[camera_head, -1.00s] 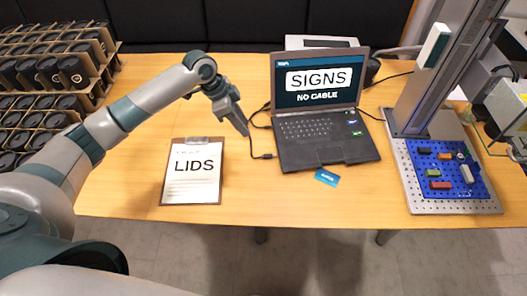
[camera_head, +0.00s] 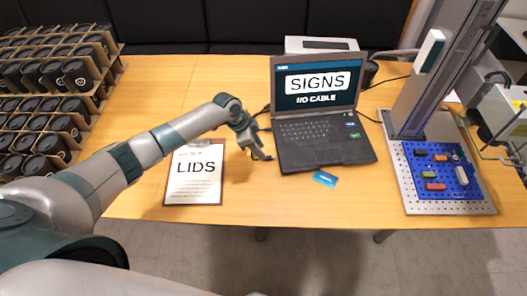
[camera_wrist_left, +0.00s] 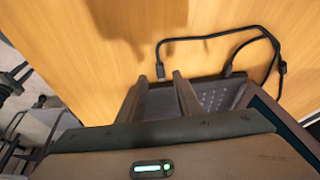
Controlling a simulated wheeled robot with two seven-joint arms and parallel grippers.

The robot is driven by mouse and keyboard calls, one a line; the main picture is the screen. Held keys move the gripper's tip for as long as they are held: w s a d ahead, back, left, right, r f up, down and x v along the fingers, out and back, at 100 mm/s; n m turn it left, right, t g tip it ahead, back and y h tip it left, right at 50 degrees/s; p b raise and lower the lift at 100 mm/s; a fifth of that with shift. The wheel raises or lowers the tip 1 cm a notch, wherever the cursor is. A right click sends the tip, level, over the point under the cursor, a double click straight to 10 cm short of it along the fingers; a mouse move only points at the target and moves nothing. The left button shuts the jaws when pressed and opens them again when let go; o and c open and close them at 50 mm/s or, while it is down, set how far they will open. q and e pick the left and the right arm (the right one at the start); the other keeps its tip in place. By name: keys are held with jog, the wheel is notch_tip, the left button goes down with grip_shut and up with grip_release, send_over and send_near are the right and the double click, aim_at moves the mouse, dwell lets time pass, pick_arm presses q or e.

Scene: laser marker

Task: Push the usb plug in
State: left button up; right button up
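The laptop (camera_head: 326,148) stands open on the table, its screen (camera_head: 318,84) showing "SIGNS" and "NO CABLE". My left gripper (camera_head: 262,157) is low over the table beside the laptop's left edge. In the left wrist view its two fingers (camera_wrist_left: 160,78) are apart. The black usb plug (camera_wrist_left: 160,70) shows in the gap at the fingertips, lying beside the laptop (camera_wrist_left: 215,95); I cannot tell whether the fingers touch it. Its cable (camera_wrist_left: 195,36) loops away over the table. In the head view the gripper hides the plug. My right gripper is not in view.
A clipboard marked "LIDS" (camera_head: 194,178) lies left of the gripper. A blue card (camera_head: 325,178) lies in front of the laptop. The laser marker's column (camera_head: 440,75) and blue fixture plate (camera_head: 440,190) stand at the right. Racks of black lids (camera_head: 50,110) fill the left.

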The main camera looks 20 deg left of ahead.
pick_arm(q)
jog(key=shift+p+x, duration=0.3)
jog(key=shift+x, duration=1.8)
grip_shut()
